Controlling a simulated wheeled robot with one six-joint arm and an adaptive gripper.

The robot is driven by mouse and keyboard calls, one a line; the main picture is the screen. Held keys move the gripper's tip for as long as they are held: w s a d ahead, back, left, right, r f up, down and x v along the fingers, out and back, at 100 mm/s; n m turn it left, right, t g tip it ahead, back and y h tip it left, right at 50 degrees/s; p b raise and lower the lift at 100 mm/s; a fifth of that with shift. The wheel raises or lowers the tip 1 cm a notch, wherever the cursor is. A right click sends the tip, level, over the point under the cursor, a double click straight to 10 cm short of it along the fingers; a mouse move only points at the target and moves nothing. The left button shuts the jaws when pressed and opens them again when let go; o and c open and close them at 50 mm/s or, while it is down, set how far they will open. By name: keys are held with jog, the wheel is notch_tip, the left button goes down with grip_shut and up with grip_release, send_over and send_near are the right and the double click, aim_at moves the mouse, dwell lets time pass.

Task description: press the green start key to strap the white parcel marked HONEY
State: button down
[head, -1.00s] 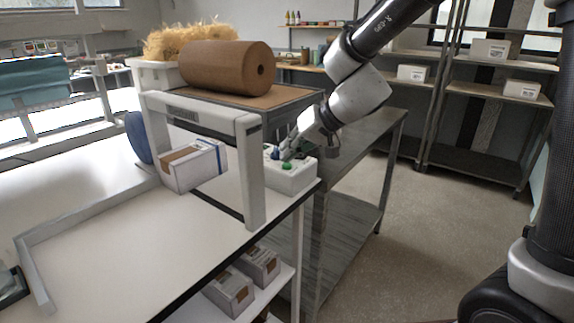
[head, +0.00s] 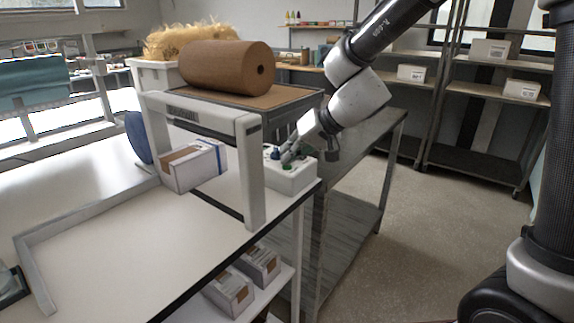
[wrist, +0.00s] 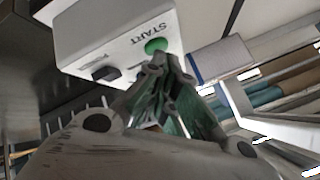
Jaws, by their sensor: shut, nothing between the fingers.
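The green start key (head: 287,167) sits on top of a white control box (head: 291,182) at the table's right edge. In the wrist view the green key (wrist: 156,46) shows beside the word START. My gripper (head: 289,157) is shut and empty, its fingertips right at the key. In the wrist view the fingertips (wrist: 165,64) overlap the key's near edge; I cannot tell whether they touch it. The white parcel (head: 193,166) stands within the strapping arch (head: 253,180), with a brown label and a blue band. Its marking is not readable.
A big brown paper roll (head: 226,68) lies on the stand behind the arch. Two more boxes (head: 230,292) are on the shelf below.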

jog(key=shift+r, duration=0.85)
notch_tip(320, 180, up, 5)
jog(key=shift+r, duration=0.1)
dwell(0.5)
